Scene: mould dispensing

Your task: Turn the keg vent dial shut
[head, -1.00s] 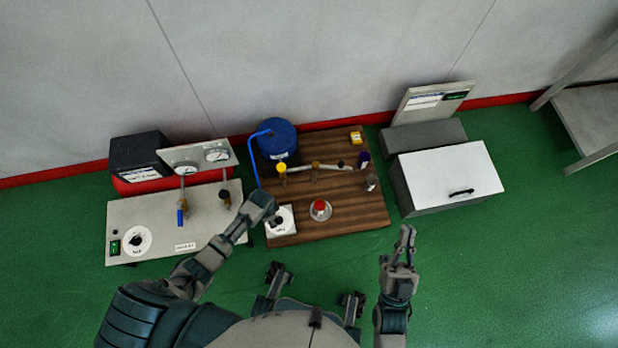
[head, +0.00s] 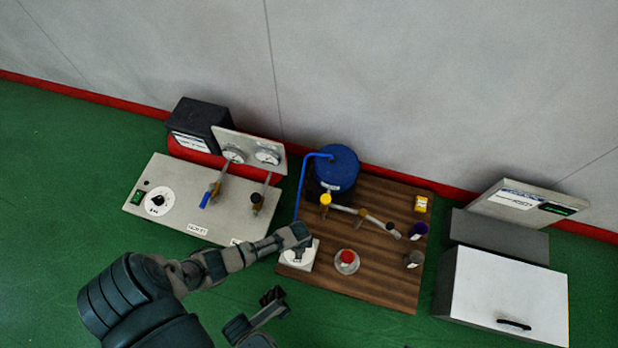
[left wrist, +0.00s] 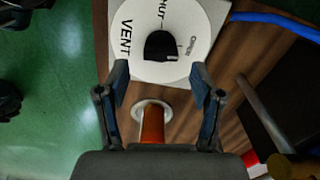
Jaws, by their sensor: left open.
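The vent dial is a white disc (left wrist: 196,50) with black lettering, "VENT" among it, and a black knob (left wrist: 160,46) in its middle. It sits on a white plate (head: 290,262) at the near left corner of the brown wooden board (head: 385,285). My left gripper (head: 303,235) is over this plate and hides most of the dial in the head view. In the left wrist view my left gripper (left wrist: 160,82) is open and empty, its fingers apart. The knob shows between and just beyond the fingertips; I cannot tell whether they touch. The knob's setting is unclear.
A red-topped piece (head: 346,258) stands right of the dial. The blue keg (head: 337,168) with its blue hose (head: 301,190) stands behind. A pale panel with another dial (head: 158,202) lies left, a white-lidded box (head: 508,295) right.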

